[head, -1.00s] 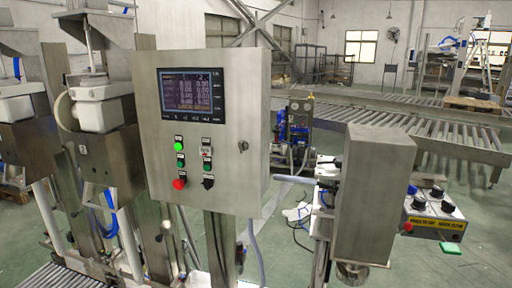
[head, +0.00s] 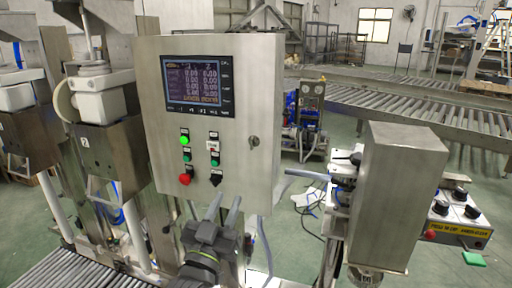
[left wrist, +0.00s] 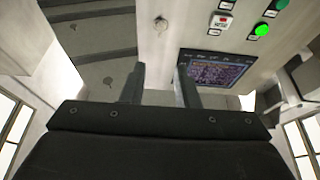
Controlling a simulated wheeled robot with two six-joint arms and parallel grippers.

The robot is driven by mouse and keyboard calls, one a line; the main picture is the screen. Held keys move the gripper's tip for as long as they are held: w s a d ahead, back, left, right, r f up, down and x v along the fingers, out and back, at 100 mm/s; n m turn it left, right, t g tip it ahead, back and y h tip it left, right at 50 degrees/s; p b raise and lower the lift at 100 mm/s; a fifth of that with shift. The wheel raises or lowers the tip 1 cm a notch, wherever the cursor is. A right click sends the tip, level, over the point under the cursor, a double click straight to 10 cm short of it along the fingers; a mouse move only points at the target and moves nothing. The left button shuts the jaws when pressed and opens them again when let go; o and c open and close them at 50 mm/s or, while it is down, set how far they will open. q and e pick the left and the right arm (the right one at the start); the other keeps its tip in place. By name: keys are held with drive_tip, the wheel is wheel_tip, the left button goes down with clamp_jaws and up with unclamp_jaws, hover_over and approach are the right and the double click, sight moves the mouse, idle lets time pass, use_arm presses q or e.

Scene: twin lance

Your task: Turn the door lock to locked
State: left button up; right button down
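The door lock (head: 254,141) is a small round metal keylock near the right edge of the steel control cabinet's front door (head: 235,105). In the left wrist view the lock (left wrist: 160,24) shows near the top, beyond and between the directions of the two fingers. My left gripper (head: 226,205) is in front of the cabinet's lower edge, below and left of the lock. Its two grey fingers point up and stand apart with nothing between them. In the left wrist view it (left wrist: 160,85) is also open and empty. My right gripper is not in view.
The door carries a screen (head: 196,83), a lit green button (head: 184,138), a red button (head: 185,179) and a black selector knob (head: 215,179), close above my fingers. A steel box on a stand (head: 400,190) is at right. Roller conveyor (head: 75,270) lies lower left.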

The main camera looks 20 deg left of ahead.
use_arm(q)
drive_tip(key=p, duration=0.3)
approach(251, 145)
drive_tip(key=p+x, duration=0.1)
drive_tip(key=x, duration=0.7)
drive_tip(key=shift+w+r+p, duration=0.15)
drive_tip(key=shift+p, duration=0.25)
drive_tip(key=c, duration=0.6)
clamp_jaws()
